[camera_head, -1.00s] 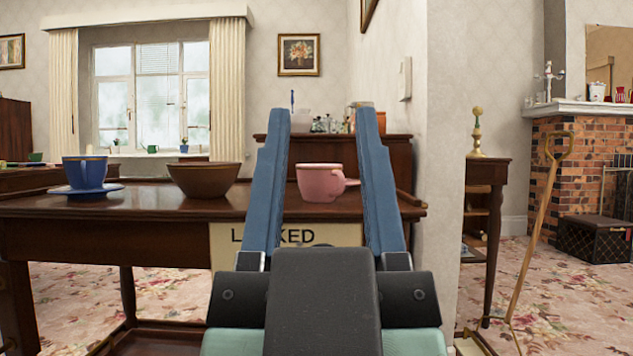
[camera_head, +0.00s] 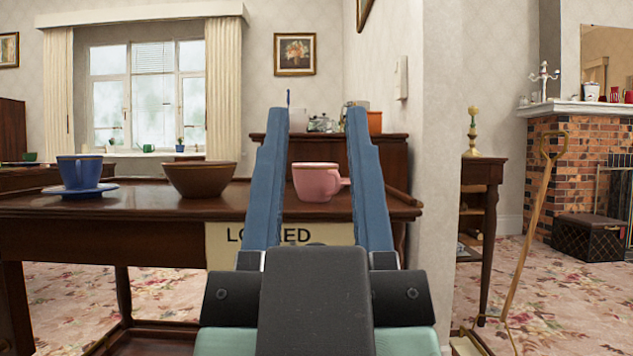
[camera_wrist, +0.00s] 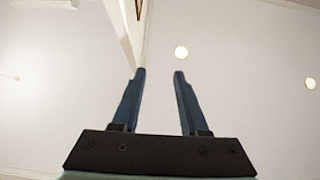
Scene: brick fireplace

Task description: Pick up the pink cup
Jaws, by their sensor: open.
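The pink cup (camera_head: 316,183) stands upright on the dark wooden table (camera_head: 130,208), near its right end, with its handle to the right. My gripper (camera_head: 317,112) is open, with its two blue fingers upright in front of the table. In the head view the cup shows between the fingers, and the right finger covers part of its handle. I see no finger touching it. In the wrist view my gripper (camera_wrist: 160,74) is also open and empty, against the pale ceiling; the cup is not in that view.
A brown bowl (camera_head: 199,179) and a blue cup (camera_head: 80,171) on a blue saucer (camera_head: 85,192) stand left on the table. A sign (camera_head: 222,242) hangs at its front. A wall edge (camera_head: 434,180) and a leaning cane (camera_head: 534,215) are at right.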

